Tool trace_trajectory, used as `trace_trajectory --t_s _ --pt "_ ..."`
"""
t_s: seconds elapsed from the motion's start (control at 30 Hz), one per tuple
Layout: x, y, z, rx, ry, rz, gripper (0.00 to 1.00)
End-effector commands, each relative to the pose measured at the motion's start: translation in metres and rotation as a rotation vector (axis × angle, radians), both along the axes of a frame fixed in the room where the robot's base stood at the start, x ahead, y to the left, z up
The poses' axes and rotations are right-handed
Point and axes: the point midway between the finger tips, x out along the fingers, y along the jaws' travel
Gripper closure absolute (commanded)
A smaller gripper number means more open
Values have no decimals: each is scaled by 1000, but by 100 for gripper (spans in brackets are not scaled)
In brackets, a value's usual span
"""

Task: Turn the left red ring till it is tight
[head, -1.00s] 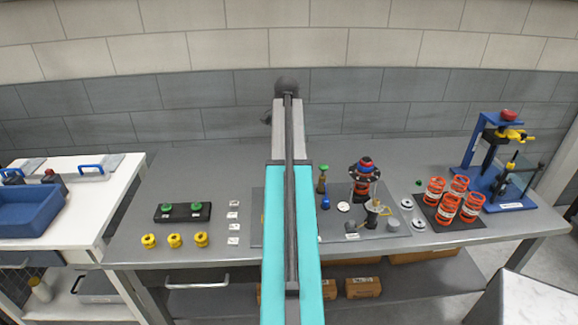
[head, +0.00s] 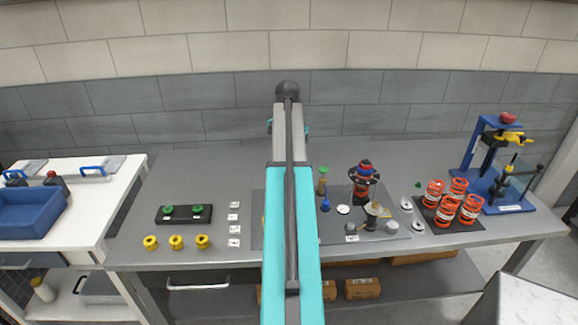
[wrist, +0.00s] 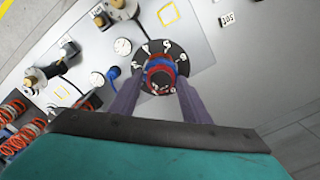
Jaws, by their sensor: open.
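The red ring (wrist: 157,78) shows in the wrist view, with a blue ring (wrist: 158,65) against it and a dark centre. Both sit over a black disc (wrist: 148,50) with white marks around its edge. My gripper (wrist: 161,82) is open, its two purple fingers on either side of the rings; I cannot tell whether they touch. In the head view my arm hides the gripper and this ring. Another upright part (head: 364,177) with a red and blue top stands right of my arm.
On the grey plate (head: 340,235) stand a blue knob (head: 325,205), a white disc (head: 343,210) and a funnel-like part (head: 375,210). Orange springs (head: 434,193) and a blue press (head: 495,180) are farther right. Yellow parts (head: 176,242) and green knobs (head: 197,209) stand left.

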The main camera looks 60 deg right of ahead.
Motion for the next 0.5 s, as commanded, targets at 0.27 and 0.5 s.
trace_trajectory --t_s 0.27,0.5 --pt "0 0 1 0 0 182 57" --pt "-1 0 2 0 0 340 57"
